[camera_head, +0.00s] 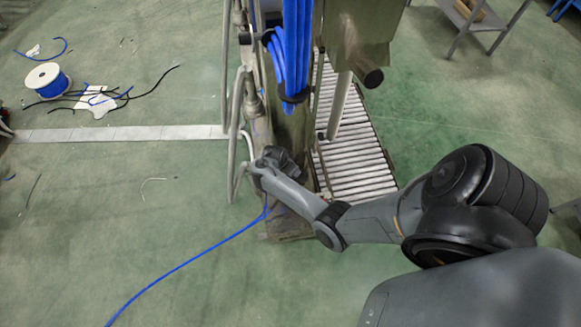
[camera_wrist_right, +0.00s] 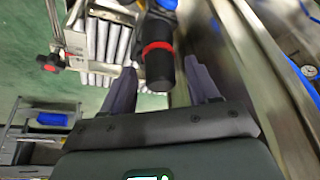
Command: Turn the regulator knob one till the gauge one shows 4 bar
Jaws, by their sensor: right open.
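My right gripper (camera_head: 276,160) is at the side of the upright machine in the head view. In the right wrist view its two fingers (camera_wrist_right: 161,72) are open, one on each side of a black cylindrical knob (camera_wrist_right: 160,76) with a red ring. The knob lies between the fingers, and I cannot tell whether they touch it. It looks like a regulator knob, but no number shows. A small white round dial (camera_wrist_right: 309,71) shows at the right edge of the wrist view. Its reading is too small to tell. My left gripper is not in view.
A roller conveyor (camera_head: 355,160) stands beside the machine. Blue hoses (camera_head: 292,50) hang on the machine, and one blue line (camera_head: 190,262) runs over the floor. A metal rail (camera_wrist_right: 275,85) lies right of the fingers. A black and red handle (camera_wrist_right: 50,63) is at left.

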